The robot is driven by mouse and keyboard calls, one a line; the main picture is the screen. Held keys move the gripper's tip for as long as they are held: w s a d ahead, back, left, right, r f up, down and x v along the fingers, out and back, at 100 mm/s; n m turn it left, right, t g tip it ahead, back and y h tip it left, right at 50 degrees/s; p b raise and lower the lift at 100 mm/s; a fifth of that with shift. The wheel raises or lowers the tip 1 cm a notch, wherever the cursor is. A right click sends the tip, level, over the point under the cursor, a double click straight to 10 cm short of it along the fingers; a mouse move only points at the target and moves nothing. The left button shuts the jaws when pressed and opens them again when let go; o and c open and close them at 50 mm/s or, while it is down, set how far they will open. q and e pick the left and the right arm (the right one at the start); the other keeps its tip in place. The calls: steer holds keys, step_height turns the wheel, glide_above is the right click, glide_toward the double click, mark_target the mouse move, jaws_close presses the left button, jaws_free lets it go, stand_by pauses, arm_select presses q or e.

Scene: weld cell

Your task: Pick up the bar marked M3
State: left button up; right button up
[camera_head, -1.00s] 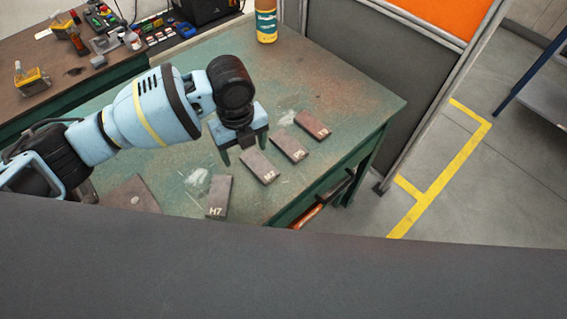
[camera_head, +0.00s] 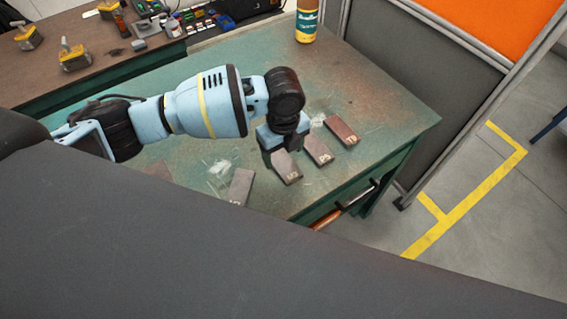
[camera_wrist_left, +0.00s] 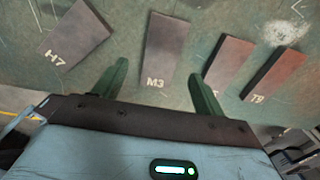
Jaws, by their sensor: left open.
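The bar marked M3 (camera_wrist_left: 164,50) is a flat grey-brown block lying on the worn green bench. In the wrist view it lies between the two green fingers of my left gripper (camera_wrist_left: 158,72), its marked end toward the gripper. The fingers are apart, with nothing held. In the head view the left gripper (camera_head: 281,146) is over the far end of the M3 bar (camera_head: 287,171) and hides part of it. Whether the fingers reach down to the bench is unclear. My right gripper is not in view.
The H7 bar (camera_wrist_left: 77,36) lies left of M3. A bar with a partly hidden mark (camera_wrist_left: 230,62) lies close to the right finger, and the T9 bar (camera_wrist_left: 273,73) beyond it. A bottle (camera_head: 307,20) stands at the bench's back. Bare bench (camera_head: 385,110) is at the right.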

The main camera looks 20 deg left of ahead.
mark_target(283, 163)
arm_select(q)
step_height(283, 163, down, 4)
steer(key=shift+w+f, duration=0.1)
steer(key=shift+w, duration=0.05)
arm_select(e)
steer(key=shift+s+a+f, duration=0.15)
arm_select(q)
jaws_close()
stand_by(0.3)
steer(key=shift+r, duration=0.25)
